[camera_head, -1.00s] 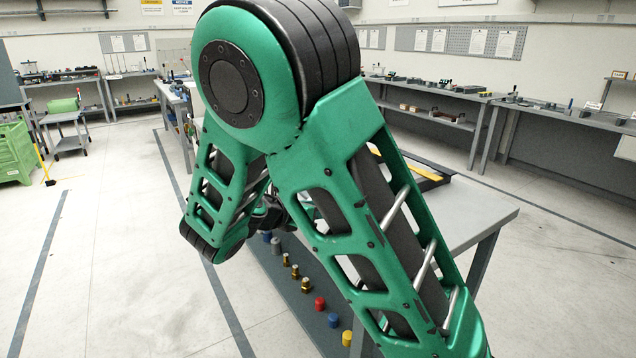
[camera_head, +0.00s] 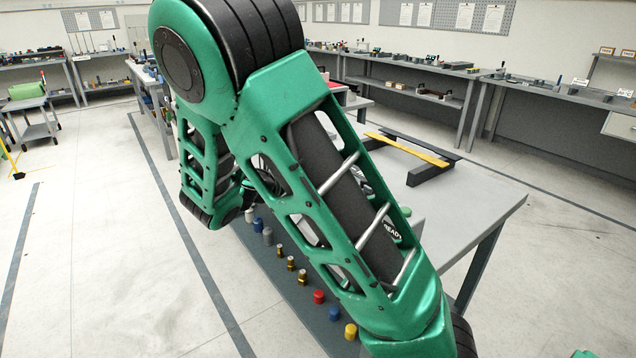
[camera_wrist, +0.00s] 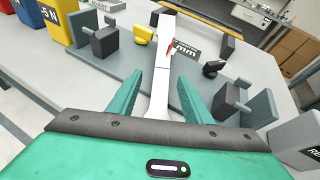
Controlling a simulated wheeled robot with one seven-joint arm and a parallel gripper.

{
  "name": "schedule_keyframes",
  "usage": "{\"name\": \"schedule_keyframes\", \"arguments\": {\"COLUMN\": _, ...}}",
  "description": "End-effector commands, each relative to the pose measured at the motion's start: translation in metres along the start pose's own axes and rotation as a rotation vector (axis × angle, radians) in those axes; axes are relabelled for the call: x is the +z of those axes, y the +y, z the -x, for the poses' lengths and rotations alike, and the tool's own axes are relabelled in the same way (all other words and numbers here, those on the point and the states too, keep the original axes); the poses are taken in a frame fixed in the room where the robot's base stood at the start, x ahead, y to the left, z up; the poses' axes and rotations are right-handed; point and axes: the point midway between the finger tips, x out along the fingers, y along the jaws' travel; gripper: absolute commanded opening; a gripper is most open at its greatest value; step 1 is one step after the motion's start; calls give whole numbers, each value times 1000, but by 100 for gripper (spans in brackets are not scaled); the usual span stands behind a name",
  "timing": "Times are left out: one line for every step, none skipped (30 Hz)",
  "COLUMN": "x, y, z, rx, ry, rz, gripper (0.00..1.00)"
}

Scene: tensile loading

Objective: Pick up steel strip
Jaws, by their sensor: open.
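A pale silver strip (camera_wrist: 161,72), which looks like the steel strip, runs away from my gripper in the wrist view, with a wider near end. My gripper (camera_wrist: 159,84) is open, its two teal fingers on either side of the strip with gaps visible. Nothing is held. I cannot tell how high the fingers are above the strip. In the head view my own arm hides the strip and the gripper.
Dark clamp blocks (camera_wrist: 104,42) and a grey fixture (camera_wrist: 258,108) flank the strip. Yellow (camera_wrist: 83,28) and other coloured blocks stand left. A yellow bar on a dark rack (camera_head: 408,149) lies on the grey table (camera_head: 470,190). Several small coloured weights (camera_head: 318,297) line the near edge.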

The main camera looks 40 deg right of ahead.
Motion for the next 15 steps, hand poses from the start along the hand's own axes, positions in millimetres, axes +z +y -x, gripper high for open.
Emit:
{"name": "schedule_keyframes", "arguments": {"x": 0, "y": -1, "z": -3, "rx": -3, "ry": 0, "rz": -1, "gripper": 45}}
{"name": "schedule_keyframes", "arguments": {"x": 1, "y": -2, "z": -5, "rx": -4, "ry": 0, "rz": -1, "gripper": 45}}
{"name": "schedule_keyframes", "arguments": {"x": 1, "y": -2, "z": -7, "rx": -5, "ry": 0, "rz": -2, "gripper": 45}}
{"name": "schedule_keyframes", "arguments": {"x": 1, "y": -3, "z": -9, "rx": -6, "ry": 0, "rz": -2, "gripper": 45}}
{"name": "schedule_keyframes", "arguments": {"x": 1, "y": -3, "z": -11, "rx": -7, "ry": 0, "rz": -2, "gripper": 45}}
{"name": "schedule_keyframes", "arguments": {"x": 1, "y": -3, "z": -14, "rx": -7, "ry": 0, "rz": -2, "gripper": 45}}
{"name": "schedule_keyframes", "arguments": {"x": 0, "y": -3, "z": -18, "rx": -7, "ry": 0, "rz": -2, "gripper": 45}}
{"name": "schedule_keyframes", "arguments": {"x": 0, "y": -4, "z": -21, "rx": -7, "ry": 0, "rz": -2, "gripper": 45}}
{"name": "schedule_keyframes", "arguments": {"x": 0, "y": -4, "z": -27, "rx": -9, "ry": 0, "rz": -2, "gripper": 45}}
{"name": "schedule_keyframes", "arguments": {"x": -1, "y": -4, "z": -31, "rx": -9, "ry": -1, "rz": -2, "gripper": 45}}
{"name": "schedule_keyframes", "arguments": {"x": -1, "y": -4, "z": -36, "rx": -8, "ry": 0, "rz": -2, "gripper": 45}}
{"name": "schedule_keyframes", "arguments": {"x": -1, "y": -4, "z": -42, "rx": -9, "ry": 0, "rz": -2, "gripper": 45}}
{"name": "schedule_keyframes", "arguments": {"x": -1, "y": -5, "z": -46, "rx": -9, "ry": -1, "rz": -3, "gripper": 45}}
{"name": "schedule_keyframes", "arguments": {"x": -1, "y": -4, "z": -50, "rx": -8, "ry": -1, "rz": -3, "gripper": 45}}
{"name": "schedule_keyframes", "arguments": {"x": -1, "y": -4, "z": -54, "rx": -7, "ry": 0, "rz": -2, "gripper": 45}}
